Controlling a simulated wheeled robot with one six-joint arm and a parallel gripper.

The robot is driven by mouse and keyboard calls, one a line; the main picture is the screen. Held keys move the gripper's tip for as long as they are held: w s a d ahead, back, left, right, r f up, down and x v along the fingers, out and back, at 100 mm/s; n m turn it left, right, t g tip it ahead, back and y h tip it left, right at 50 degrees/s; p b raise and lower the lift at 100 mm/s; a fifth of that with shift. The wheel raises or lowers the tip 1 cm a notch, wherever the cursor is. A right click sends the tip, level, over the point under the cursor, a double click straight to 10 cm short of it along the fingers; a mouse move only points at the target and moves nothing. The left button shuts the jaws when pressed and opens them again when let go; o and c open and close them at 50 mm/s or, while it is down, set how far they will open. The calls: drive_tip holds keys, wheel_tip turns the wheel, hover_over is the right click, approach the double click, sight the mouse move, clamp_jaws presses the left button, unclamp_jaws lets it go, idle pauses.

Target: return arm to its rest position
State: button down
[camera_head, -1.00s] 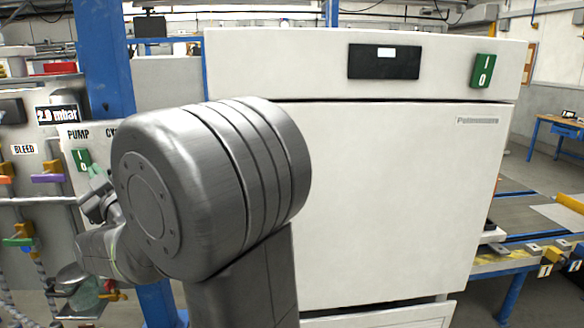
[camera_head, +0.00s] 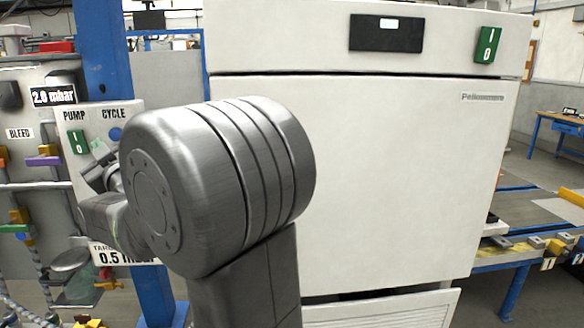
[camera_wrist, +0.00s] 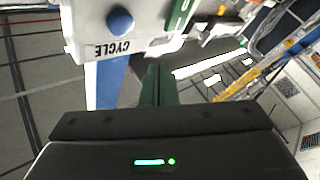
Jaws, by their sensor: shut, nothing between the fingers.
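My gripper (camera_wrist: 157,72) shows in the wrist view as two dark green fingers pressed together, with nothing between them. In the head view, my gripper (camera_head: 96,172) is partly hidden by my own arm, which bends across the left centre. It is in front of the pump panel (camera_head: 70,180), close to the green PUMP switch (camera_head: 78,142); I cannot tell whether it touches the panel. The wrist view shows the panel upside down, with the blue CYCLE button (camera_wrist: 120,20) left of the fingers and a green switch (camera_wrist: 180,14) beyond them.
A large white cabinet (camera_head: 380,180) with a closed door stands right of my arm. A blue post (camera_head: 103,50) rises behind the panel. Hoses and coloured valves (camera_head: 42,161) crowd the far left. A workbench (camera_head: 520,240) is at the right.

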drive_tip(key=w+p, duration=0.1)
drive_tip(key=p, duration=0.5)
drive_tip(key=shift+w+a+r, duration=0.1)
drive_tip(key=shift+w+r, duration=0.15)
drive_tip(key=shift+w, duration=0.15)
